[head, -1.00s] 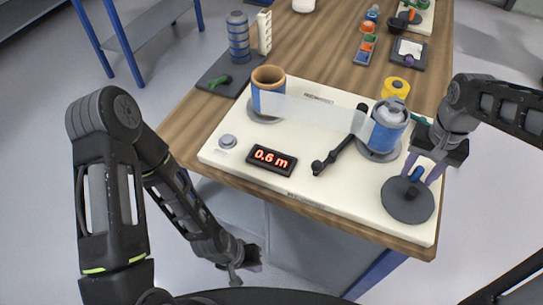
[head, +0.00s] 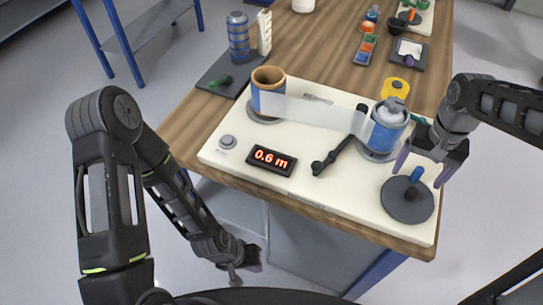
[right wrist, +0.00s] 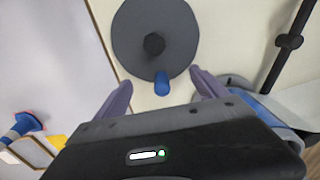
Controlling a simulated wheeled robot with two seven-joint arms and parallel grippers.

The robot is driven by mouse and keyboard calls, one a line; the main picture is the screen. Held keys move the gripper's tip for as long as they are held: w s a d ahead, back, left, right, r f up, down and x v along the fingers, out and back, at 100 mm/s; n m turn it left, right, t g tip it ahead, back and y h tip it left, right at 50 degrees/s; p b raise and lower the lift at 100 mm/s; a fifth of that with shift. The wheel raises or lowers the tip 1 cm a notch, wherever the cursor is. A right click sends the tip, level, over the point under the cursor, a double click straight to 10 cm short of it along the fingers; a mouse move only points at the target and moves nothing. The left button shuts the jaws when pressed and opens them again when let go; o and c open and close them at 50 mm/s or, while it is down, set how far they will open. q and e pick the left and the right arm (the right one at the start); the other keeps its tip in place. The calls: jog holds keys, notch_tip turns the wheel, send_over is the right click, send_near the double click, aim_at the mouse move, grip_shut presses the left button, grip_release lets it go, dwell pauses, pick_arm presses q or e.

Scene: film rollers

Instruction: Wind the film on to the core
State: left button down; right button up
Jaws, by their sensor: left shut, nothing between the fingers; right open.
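The brown cardboard core (head: 269,76) stands upright on the left spindle of the cream board. A pale translucent film (head: 315,112) stretches from it to the blue roll (head: 388,132) on the right. The grey crank disc (head: 405,207) with its blue handle (head: 416,174) is at the board's front right; in the right wrist view the handle (right wrist: 161,84) stands between spread fingers. My right gripper (head: 419,178) is open around the handle, with gaps on both sides. My left gripper (head: 242,270) is shut and empty, low in front of the table. The display (head: 271,158) reads 0.6 m.
A black lever (head: 340,147) lies on the board between the spindles, and a grey knob (head: 227,141) is at its left. A yellow tape roll (head: 396,88) stands behind the blue roll. A dark mat (head: 226,80) with a green item lies at the left.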

jog(key=shift+r+p, duration=2.55)
jog(key=shift+r, duration=0.9)
